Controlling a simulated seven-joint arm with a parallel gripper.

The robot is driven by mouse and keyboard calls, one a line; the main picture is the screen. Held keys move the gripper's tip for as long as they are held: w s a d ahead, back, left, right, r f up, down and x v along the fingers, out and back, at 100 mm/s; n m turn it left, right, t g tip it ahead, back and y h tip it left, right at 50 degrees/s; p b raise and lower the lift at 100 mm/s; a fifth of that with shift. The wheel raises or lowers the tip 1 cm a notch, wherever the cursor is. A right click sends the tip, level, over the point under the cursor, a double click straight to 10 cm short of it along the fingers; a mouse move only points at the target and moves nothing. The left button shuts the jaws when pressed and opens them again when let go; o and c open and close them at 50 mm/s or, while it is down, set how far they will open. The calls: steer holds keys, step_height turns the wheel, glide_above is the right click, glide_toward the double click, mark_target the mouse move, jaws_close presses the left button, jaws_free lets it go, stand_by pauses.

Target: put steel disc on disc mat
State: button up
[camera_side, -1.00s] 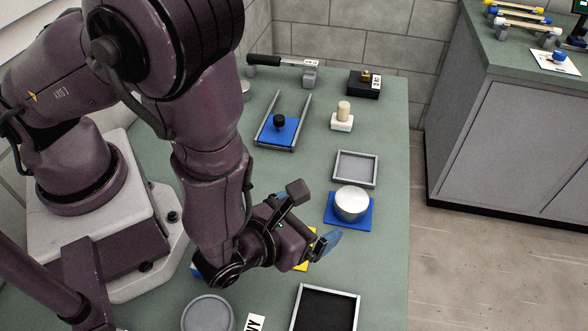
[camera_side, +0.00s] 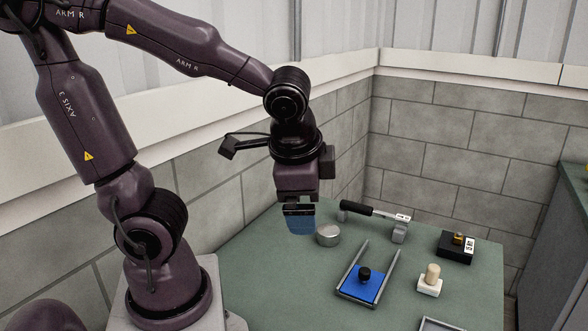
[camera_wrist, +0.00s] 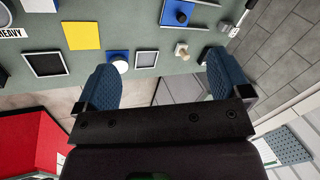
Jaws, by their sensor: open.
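Another silver round piece (camera_side: 328,235) stands on the green table in the side view, right of my gripper. My gripper (camera_side: 300,224) is raised above the table's back part, with blue fingers. In the wrist view my gripper (camera_wrist: 162,78) is open, with nothing between the fingers. The blue mat is outside the side view.
A blue plate with a black knob (camera_side: 364,277) sits between rails. A handled tool (camera_side: 375,215), a black block (camera_side: 456,246) and a pale peg on a base (camera_side: 431,280) stand nearby. A grey tray (camera_wrist: 146,59) and a black tray (camera_wrist: 45,64) flank the blue mat.

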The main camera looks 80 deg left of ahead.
steer(key=r+n+t+h, duration=0.1)
steer(key=s+r+n+t+h, duration=0.1)
steer(key=r, duration=0.1)
steer(key=s+d+r+n+t+h, duration=0.1)
steer(key=r+n, duration=0.1)
stand_by(1.2)
